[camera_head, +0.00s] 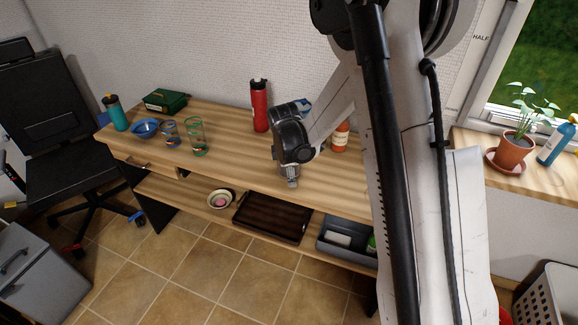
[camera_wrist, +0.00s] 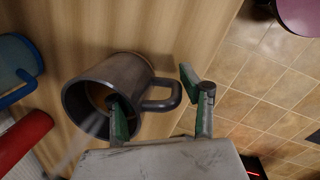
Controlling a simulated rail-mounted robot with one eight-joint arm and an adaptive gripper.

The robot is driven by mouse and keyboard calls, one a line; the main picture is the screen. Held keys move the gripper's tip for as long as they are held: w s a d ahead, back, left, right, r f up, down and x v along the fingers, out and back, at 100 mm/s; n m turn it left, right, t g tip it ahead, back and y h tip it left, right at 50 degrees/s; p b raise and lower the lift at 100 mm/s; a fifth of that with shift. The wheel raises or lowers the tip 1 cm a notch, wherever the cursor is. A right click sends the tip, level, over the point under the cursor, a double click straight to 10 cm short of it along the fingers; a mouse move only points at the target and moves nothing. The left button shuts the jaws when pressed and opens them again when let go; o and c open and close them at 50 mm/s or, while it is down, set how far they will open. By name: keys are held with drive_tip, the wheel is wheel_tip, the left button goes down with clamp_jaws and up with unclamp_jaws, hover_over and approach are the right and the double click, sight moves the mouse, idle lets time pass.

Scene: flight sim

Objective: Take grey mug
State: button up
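The grey mug (camera_wrist: 125,72) lies in the wrist view on the wooden tabletop, its dark open mouth toward the camera and its handle to the right. I cannot make out the mug in the head view, where my arm covers part of the table. My gripper (camera_wrist: 158,102) is open, with its green-padded fingers apart. One finger overlaps the mug's mouth and seems to reach inside the rim. The other is right of the handle, so the handle shows between them. Contact cannot be told. In the head view my gripper (camera_head: 292,182) is at the table's front edge.
A blue mug (camera_wrist: 15,70) and a red bottle (camera_wrist: 22,138) are left of the grey mug. The lower shelf holds a dark tray (camera_head: 272,217).

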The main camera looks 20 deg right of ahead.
clamp_jaws()
drive_tip(key=shift+r, duration=0.15)
